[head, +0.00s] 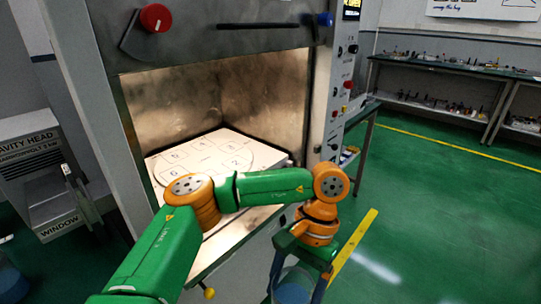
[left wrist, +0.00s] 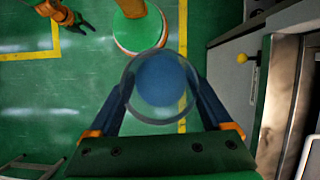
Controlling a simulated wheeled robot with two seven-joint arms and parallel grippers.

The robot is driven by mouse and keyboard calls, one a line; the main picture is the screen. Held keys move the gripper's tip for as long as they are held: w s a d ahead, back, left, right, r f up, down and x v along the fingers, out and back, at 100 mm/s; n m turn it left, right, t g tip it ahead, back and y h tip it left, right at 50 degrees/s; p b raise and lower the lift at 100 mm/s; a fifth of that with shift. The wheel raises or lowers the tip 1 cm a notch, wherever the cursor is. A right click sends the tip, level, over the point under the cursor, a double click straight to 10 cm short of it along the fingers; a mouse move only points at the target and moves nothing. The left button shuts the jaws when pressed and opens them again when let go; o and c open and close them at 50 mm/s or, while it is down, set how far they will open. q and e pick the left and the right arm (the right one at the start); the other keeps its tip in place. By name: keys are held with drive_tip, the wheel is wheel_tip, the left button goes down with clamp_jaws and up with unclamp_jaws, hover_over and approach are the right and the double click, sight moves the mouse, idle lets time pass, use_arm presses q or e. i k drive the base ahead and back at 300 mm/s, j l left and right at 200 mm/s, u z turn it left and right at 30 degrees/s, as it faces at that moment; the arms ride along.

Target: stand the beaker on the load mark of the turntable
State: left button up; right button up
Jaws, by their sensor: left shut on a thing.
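My left gripper (left wrist: 162,100) is shut on a clear round beaker (left wrist: 129,88) with blue contents, seen from above between the two fingers. In the head view, the left gripper (head: 297,278) points down at the bottom centre, in front and to the right of the open cavity, with the blue of the beaker (head: 291,290) partly showing. The white turntable (head: 216,160) lies inside the cavity, with a circle and numbered sections on it. My arm hides its front part, and I cannot tell which mark is the load mark. My right gripper (left wrist: 76,22) appears open and empty in the left wrist view.
The cavity walls (head: 185,110) frame the turntable on both sides, with a raised door (head: 225,38) above. A control panel (head: 341,90) stands right of the opening. A yellow knob (head: 209,293) sticks out below the sill. Open green floor (head: 430,220) lies to the right.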

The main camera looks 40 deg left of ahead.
sight(205, 160)
drive_tip(key=i+l+u, duration=0.15)
drive_tip(key=i+u, duration=0.3)
drive_tip(key=i+l+u, duration=0.5)
drive_tip(key=i+u, duration=0.35)
drive_tip(key=i+l+u, duration=0.15)
drive_tip(key=u, duration=0.2)
drive_tip(key=i+l+u, duration=0.15)
drive_tip(key=u, duration=0.2)
drive_tip(key=i, duration=0.1)
